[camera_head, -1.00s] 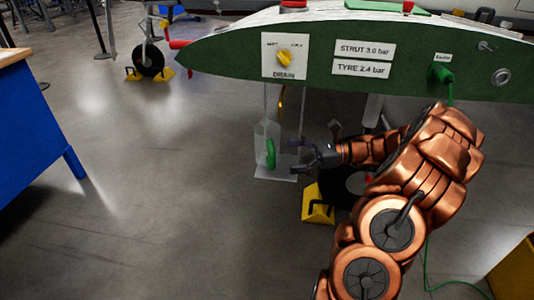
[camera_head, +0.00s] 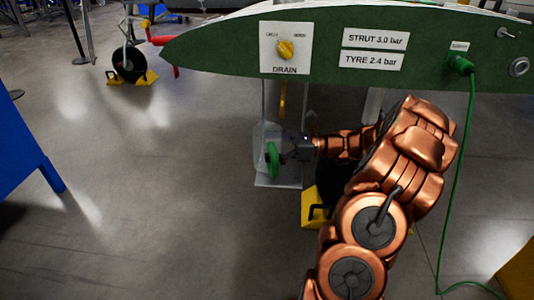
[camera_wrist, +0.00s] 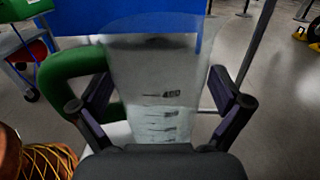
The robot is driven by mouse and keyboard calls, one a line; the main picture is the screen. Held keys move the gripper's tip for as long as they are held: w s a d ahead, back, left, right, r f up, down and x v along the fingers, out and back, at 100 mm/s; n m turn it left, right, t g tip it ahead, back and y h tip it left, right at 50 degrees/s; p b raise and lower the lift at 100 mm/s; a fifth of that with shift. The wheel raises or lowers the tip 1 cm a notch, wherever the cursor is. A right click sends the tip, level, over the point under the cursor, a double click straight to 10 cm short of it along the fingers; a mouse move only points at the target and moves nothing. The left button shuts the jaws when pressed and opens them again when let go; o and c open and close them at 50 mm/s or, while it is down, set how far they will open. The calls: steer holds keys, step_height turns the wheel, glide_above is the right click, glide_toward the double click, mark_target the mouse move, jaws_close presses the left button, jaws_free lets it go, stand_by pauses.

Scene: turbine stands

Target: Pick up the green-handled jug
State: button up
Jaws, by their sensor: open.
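The jug (camera_head: 260,142) is clear with a green handle (camera_head: 272,159). It stands on a light hanging shelf (camera_head: 278,182) under the green wing. In the wrist view the jug (camera_wrist: 160,95) fills the middle, with printed marks and "400", and its green handle (camera_wrist: 62,72) is at the left. My gripper (camera_head: 285,157) is close at the handle side of the jug in the head view. In the wrist view my gripper (camera_wrist: 162,98) is open, one finger over the handle's side and one at the right of the jug. Whether either finger touches is unclear.
The green wing (camera_head: 220,65) with a yellow drain knob (camera_head: 285,49) hangs directly above. A yellow spout (camera_head: 282,100) hangs over the jug. A yellow chock (camera_head: 314,208) stands below my arm. A green cable (camera_head: 463,180) hangs at the right.

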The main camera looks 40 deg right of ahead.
steer(key=shift+b+x, duration=0.35)
steer(key=shift+x, duration=0.95)
steer(key=c, duration=1.2)
